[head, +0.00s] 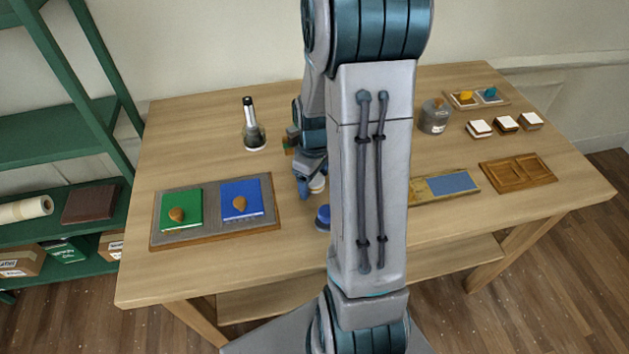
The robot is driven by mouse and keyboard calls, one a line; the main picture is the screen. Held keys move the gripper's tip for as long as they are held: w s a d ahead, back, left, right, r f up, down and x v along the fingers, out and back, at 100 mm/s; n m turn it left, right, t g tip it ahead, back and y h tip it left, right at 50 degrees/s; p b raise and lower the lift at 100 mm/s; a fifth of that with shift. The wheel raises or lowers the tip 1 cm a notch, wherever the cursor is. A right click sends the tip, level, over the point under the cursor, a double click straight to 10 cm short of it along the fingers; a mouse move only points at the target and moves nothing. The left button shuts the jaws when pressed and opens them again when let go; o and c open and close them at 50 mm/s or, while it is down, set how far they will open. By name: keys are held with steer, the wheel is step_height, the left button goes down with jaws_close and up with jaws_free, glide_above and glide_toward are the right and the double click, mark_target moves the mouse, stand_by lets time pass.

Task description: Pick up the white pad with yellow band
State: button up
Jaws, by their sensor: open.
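A small white pad with a yellowish band (318,185) is in the middle of the table, right at the fingers of my gripper. My gripper (310,184) points down over it from the back and is open. The pad shows at the right side of the blue fingers; I cannot tell whether they touch it or stand around it. My own arm column hides the table just to the right.
A blue round object (323,218) lies in front, partly hidden by my arm. A grey tray (212,232) with green and blue panels is left; a flask (254,136) stands behind. On the right are a grey canister (434,117), white-topped blocks (480,128) and a wooden tray (517,172).

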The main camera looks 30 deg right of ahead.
mark_target(318, 179)
steer(key=c, duration=1)
steer(key=shift+c, duration=0.2)
steer(key=shift+r, duration=0.5)
steer(key=r, duration=0.3)
steer(key=shift+s+d+r+b, duration=0.3)
steer(key=shift+s, duration=0.05)
steer(key=s+d+r+b, duration=0.1)
steer(key=s+d+r, duration=0.5)
steer(key=s, duration=0.3)
steer(key=shift+r, duration=0.25)
steer(key=shift+d, duration=0.1)
